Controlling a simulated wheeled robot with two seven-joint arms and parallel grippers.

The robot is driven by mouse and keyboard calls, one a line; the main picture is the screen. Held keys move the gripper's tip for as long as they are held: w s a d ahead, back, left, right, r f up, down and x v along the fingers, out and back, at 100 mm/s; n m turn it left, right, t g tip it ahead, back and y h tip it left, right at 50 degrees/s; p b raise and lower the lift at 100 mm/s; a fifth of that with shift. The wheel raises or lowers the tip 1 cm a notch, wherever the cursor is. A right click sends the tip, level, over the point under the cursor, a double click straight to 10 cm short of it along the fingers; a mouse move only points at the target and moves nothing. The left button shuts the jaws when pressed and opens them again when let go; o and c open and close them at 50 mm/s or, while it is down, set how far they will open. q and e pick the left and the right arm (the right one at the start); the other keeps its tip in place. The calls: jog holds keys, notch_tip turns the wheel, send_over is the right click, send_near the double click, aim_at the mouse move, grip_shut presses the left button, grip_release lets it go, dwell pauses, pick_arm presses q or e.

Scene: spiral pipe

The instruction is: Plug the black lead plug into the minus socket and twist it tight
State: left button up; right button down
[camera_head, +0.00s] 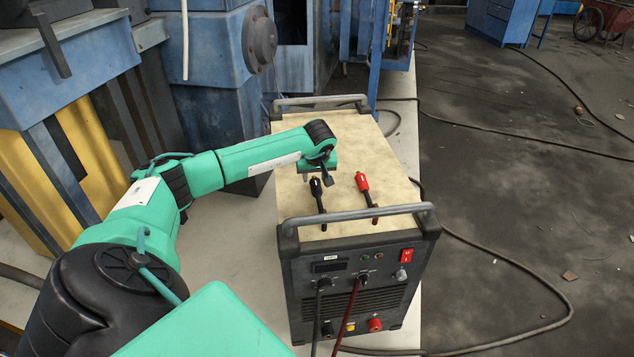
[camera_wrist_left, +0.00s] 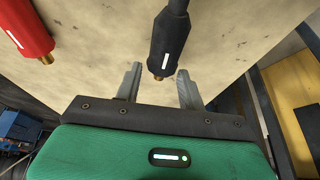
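The black lead plug (camera_head: 316,188) lies on top of the welding machine, its cable running toward the front handle. My left gripper (camera_head: 321,176) is just above its far end. In the left wrist view the fingers are open, and the black plug (camera_wrist_left: 170,38) shows between and beyond them with its brass tip toward the gripper. Contact is not visible. A dark round socket (camera_head: 327,329) sits low on the front panel, left of a red socket (camera_head: 375,325); their marks are too small to read. My right gripper is not in view.
A red plug (camera_head: 362,182) lies right of the black one. A front handle bar (camera_head: 358,214) crosses the machine's top edge, and cables hang down the panel. The machine stands on a pale bench (camera_head: 240,262). Blue machinery stands behind and left; floor lies right.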

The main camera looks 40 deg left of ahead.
pick_arm(q)
grip_shut()
jog(key=shift+r, duration=0.1)
